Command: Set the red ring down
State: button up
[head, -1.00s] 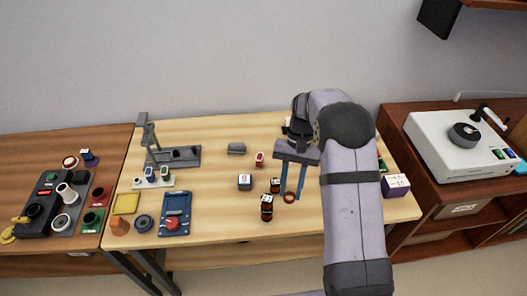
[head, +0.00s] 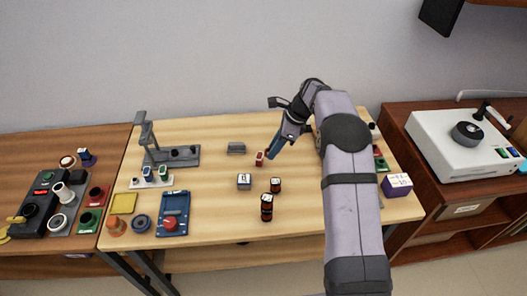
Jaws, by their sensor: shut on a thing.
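My gripper (head: 272,155) is over the middle of the wooden table, its blue fingers seen nearly edge-on and slanting down to the left. It is shut on the red ring, which showed between the fingertips a second ago. The ring itself does not show now, hidden at the fingers. The fingertips appear close beside a small red-and-white object (head: 260,158); I cannot tell whether they touch it.
A grey block (head: 236,148) lies behind. A blue tray with a red knob (head: 173,213) is at left. The front right-centre tabletop is clear.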

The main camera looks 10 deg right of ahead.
jog(key=w+a+r+m+t+h+b, duration=0.1)
jog(key=w+a+r+m+t+h, duration=0.1)
jog(key=w+m, duration=0.6)
jog(key=shift+w+r+m+t+h, duration=0.3)
jog(key=shift+w+m+t, duration=0.1)
jog(key=shift+m, duration=0.8)
jog(key=shift+f+p, duration=1)
jog(key=shift+f, duration=4.05)
jog(key=shift+f, duration=0.15)
jog(key=o, duration=1)
